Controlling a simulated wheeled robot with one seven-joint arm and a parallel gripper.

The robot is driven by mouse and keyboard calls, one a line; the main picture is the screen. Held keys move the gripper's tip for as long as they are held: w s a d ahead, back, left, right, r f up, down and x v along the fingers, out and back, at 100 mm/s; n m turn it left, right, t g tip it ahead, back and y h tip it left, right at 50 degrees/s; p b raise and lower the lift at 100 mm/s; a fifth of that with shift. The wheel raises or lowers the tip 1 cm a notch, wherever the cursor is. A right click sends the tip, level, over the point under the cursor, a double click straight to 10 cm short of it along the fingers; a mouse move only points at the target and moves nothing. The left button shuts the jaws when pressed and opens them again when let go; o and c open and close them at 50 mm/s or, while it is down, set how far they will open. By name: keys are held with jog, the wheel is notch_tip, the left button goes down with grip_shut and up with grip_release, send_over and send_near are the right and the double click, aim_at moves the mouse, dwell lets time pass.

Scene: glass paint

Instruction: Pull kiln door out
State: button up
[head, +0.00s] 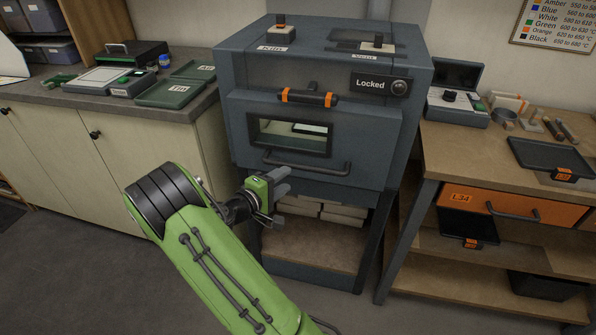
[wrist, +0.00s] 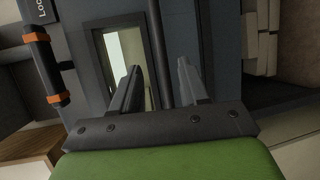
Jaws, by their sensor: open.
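The kiln door (head: 385,145) is the dark grey front panel with a window; it looks shut. A dark bar handle (head: 308,172) runs along its lower part. My gripper (head: 281,181) is open near the left end of this bar. In the wrist view the door's window (wrist: 122,60) shows behind one finger, and the bar handle (wrist: 160,45) appears between the two spread fingers (wrist: 158,83). I cannot tell whether the fingers touch the bar. A second black handle with orange bands (head: 309,98) sits above the window. A "Locked" label (head: 370,85) is at the kiln's upper right.
Below the door is an open bay with pale blocks (head: 335,214). A workbench (head: 480,150) with an orange drawer (head: 515,208) stands right. A counter (head: 85,101) with green trays (head: 170,92) stands left. Floor in front is clear apart from my arm.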

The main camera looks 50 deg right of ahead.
aim_at(302, 169)
jog(key=d, duration=0.3)
jog(key=d+f, duration=0.1)
jog(key=d, duration=0.2)
jog(key=d+f+b, duration=0.1)
jog(key=d, duration=0.3)
jog(key=shift+r, duration=0.1)
grip_shut()
